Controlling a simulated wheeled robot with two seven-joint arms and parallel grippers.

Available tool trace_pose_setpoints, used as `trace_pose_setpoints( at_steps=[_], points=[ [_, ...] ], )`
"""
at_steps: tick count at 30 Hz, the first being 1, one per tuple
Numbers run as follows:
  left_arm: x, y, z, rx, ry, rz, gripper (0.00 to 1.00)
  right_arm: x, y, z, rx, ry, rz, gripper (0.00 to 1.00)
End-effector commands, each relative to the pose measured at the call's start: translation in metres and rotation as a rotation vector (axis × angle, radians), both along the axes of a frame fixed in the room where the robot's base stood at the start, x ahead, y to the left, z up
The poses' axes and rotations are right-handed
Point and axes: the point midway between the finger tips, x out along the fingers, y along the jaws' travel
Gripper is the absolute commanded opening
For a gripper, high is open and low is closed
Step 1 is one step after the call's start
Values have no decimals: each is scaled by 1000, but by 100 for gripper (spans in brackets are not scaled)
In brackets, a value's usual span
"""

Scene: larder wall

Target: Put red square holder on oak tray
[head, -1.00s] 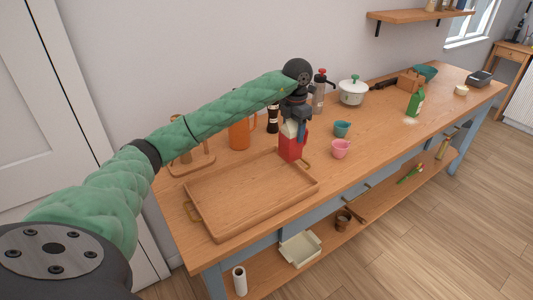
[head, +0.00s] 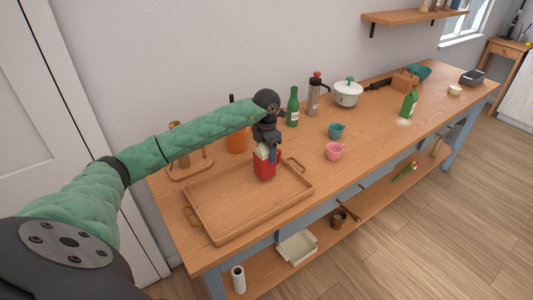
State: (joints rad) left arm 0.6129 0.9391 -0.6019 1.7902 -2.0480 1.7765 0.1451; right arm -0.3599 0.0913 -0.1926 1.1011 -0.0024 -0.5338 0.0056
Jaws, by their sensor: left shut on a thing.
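The red square holder (head: 264,170) has white content showing at its top. My left gripper (head: 267,153) is shut on it from above. The holder is over the right part of the oak tray (head: 225,233), inside the rim as seen from here. I cannot tell whether its base touches the tray floor. The tray lies at the near left end of the wooden counter, with a brass-coloured handle at each end. My right gripper is not in view.
An orange jug (head: 236,141) stands behind the tray, partly hidden by my arm. A wooden stand (head: 190,168) is at the back left. A pink cup (head: 334,151), teal cup (head: 336,131) and green bottle (head: 293,107) stand to the right. Most of the tray is bare.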

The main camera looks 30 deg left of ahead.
Motion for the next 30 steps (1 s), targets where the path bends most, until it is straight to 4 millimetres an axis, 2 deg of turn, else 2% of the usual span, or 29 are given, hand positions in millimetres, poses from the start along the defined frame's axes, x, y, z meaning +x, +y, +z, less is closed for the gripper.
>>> trace_pose_setpoints(
  at_steps=[3, 7, 21, 22, 24, 25, 30],
  points=[
    [0, -1, -9, -2, 1, 1, 21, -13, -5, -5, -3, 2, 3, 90],
    [0, 0, -17, -1, 0, 1, 21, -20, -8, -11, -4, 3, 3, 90],
    [0, 0, -22, 0, -1, 0, 21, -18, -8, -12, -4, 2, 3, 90],
    [0, 0, -22, 0, -1, 0, 59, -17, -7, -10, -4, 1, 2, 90],
    [0, 0, -22, 0, -1, 0, 73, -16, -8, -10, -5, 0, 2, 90],
    [0, 0, -22, 0, -1, 0, 77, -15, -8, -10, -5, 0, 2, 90],
    [0, 0, -22, 0, 0, 0, 77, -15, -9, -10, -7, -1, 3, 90]
  ],
)
